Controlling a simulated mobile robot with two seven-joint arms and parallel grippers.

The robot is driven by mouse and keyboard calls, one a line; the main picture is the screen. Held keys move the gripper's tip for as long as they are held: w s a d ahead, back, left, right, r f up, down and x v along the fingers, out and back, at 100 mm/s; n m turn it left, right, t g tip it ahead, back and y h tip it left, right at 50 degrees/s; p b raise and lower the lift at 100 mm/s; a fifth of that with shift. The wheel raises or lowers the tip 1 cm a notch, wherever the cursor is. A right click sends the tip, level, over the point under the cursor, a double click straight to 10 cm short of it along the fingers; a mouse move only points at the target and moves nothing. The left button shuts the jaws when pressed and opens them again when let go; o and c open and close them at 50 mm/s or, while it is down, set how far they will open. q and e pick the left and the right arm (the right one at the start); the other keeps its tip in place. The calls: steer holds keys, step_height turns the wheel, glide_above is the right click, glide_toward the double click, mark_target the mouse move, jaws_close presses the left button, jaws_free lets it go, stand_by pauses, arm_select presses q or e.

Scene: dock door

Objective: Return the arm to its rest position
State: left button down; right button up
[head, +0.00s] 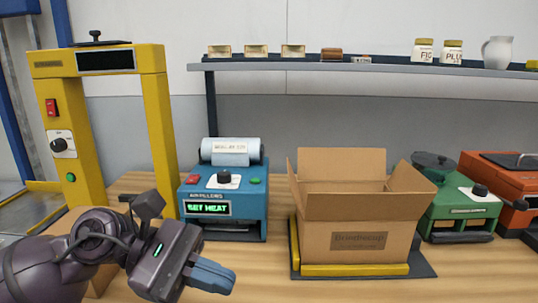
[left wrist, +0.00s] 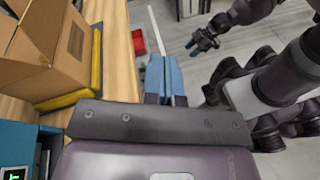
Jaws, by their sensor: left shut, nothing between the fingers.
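My left gripper (head: 212,276) is in the lower left of the head view, in front of the blue machine, with its blue fingers pointing right. It is shut and empty; in the left wrist view its two blue fingers (left wrist: 168,78) lie together beyond the table edge, over the grey floor. Another arm of mine shows at the upper right of the left wrist view, with my right gripper (left wrist: 203,44) small there; whether its fingers are open or shut is too small to tell. The right arm is not in the head view.
An open cardboard box (head: 345,236) stands on a dark mat with yellow edging. Left of it is the blue machine (head: 226,203) reading "SET HEAT". A yellow frame (head: 160,140) stands at left, green (head: 459,213) and orange (head: 490,170) machines at right.

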arm_select(q)
steer(key=w+a+f+m+t+y+p, duration=0.15)
steer(key=a+f+m+t+y, duration=0.25)
steer(key=a+f+m+t, duration=0.6)
steer(key=a+f+m+t+y+p, duration=0.35)
steer(key=f+m+t, duration=0.25)
steer(key=m+t, duration=0.9)
steer(key=s+a+f+n+g+y, duration=0.3)
steer(key=s+f+n+g+y, duration=0.1)
steer(key=s+f, duration=0.4)
steer(key=s+a+f+n+g+y, duration=0.3)
steer(key=s+f+n+g, duration=0.3)
steer(key=s+f+n, duration=0.2)
step_height(320, 180, down, 3)
steer(key=shift+s+a+r+n+g+y+p, duration=0.2)
steer(key=shift+s+a+n+g+y+p, duration=0.2)
steer(key=shift+s+a, duration=0.3)
arm_select(e)
steer(key=r, duration=0.5)
steer(key=shift+s, duration=0.2)
arm_select(q)
steer(key=shift+d, duration=0.1)
arm_select(e)
steer(key=shift+w+r+t, duration=0.15)
steer(key=shift+w+t, duration=0.05)
steer(key=shift+t, duration=0.1)
steer(key=shift+w+r, duration=0.15)
steer(key=shift+w, duration=0.1)
